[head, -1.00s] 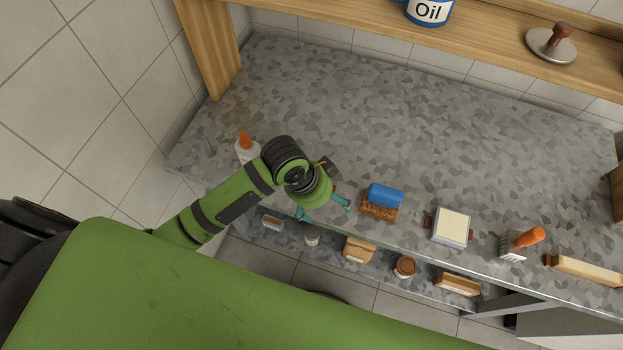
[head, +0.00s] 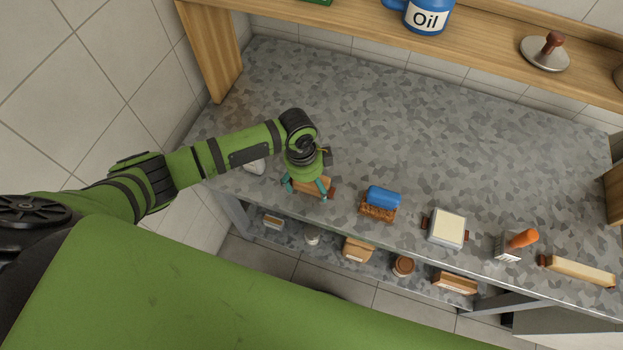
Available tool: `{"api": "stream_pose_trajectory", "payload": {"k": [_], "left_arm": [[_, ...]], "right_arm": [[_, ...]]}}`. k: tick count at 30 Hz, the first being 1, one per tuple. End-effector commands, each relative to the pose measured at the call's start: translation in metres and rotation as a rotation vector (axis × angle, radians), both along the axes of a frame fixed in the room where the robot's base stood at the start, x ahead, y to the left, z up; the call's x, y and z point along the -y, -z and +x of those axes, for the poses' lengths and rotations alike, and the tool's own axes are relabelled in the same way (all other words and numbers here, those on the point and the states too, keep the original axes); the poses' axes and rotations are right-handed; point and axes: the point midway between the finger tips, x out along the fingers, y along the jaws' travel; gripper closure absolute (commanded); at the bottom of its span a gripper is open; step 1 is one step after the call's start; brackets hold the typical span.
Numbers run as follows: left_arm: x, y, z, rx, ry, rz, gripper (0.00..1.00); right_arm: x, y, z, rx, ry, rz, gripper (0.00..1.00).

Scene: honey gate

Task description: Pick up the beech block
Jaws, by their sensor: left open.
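A tan wooden block (head: 313,187) with a darker brown end, apparently the beech block, lies near the front edge of the grey speckled counter in the head view. My left gripper (head: 306,188) is over it from above, with its teal fingers apart on either side of the block. The gripper hides part of the block, and I cannot tell whether the fingers touch it. My right gripper is not in view.
A white bottle (head: 255,166) is partly hidden by my arm. The counter's back is clear.

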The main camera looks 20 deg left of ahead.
Motion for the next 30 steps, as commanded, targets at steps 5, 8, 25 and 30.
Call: {"api": "stream_pose_trajectory", "payload": {"k": [5,8,25,30], "left_arm": [[0.0010,0.0081,-0.0003,0.001,0.000,0.000,0.09],[0.0010,0.0081,-0.0003,0.001,0.000,0.000,0.09],[0.0008,0.0078,-0.0005,0.000,-0.001,0.001,0.73],[0.0012,0.0016,0.0003,0.002,0.001,-0.001,0.73]], "right_arm": [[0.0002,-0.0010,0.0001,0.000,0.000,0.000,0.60],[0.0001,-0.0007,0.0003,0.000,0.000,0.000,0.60],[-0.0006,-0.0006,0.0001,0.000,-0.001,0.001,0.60],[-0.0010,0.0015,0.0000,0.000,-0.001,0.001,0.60]]}}
